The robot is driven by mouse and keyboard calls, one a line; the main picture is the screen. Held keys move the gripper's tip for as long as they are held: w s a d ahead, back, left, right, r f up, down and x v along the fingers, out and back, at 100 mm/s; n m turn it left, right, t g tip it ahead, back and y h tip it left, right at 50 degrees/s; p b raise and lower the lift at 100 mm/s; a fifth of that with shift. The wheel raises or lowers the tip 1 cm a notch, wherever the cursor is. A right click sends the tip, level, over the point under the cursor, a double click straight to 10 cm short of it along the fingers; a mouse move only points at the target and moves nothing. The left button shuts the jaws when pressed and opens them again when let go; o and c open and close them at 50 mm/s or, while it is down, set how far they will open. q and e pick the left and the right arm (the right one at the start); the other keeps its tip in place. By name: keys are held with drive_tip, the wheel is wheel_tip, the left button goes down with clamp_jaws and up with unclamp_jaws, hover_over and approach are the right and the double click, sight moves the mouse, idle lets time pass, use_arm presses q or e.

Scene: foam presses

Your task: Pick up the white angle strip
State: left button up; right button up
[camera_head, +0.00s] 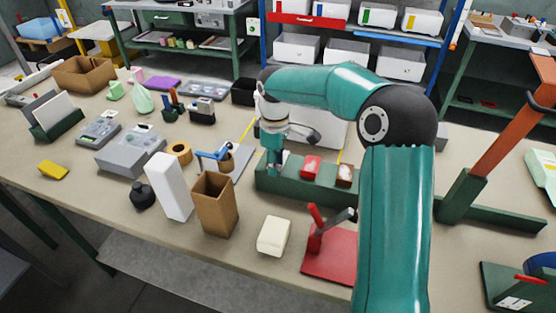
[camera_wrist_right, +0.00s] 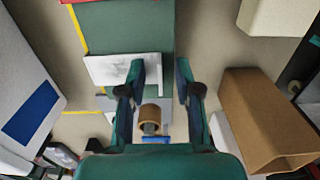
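The white angle strip (camera_wrist_right: 108,70) shows in the right wrist view, at the near end of a green tray (camera_wrist_right: 125,28). It reaches under my left-hand finger in that view, which hides part of it. My right gripper (camera_wrist_right: 160,70) is open, with an empty-looking gap between its fingers, above the strip's right end. I cannot tell whether a finger touches the strip. In the head view my right gripper (camera_head: 275,165) points down at the left end of the green tray (camera_head: 320,196); the strip is mostly hidden there. My left gripper is not in view.
A red box (camera_head: 311,166) and a brown-red box (camera_head: 344,174) sit in the tray. A brown open box (camera_head: 214,205), a white upright box (camera_head: 169,187), a cream block (camera_head: 273,236) and a red lever press (camera_head: 330,255) stand nearby. Bare table lies between them.

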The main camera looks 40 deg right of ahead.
clamp_jaws()
drive_tip(key=shift+r, duration=0.1)
idle(0.3)
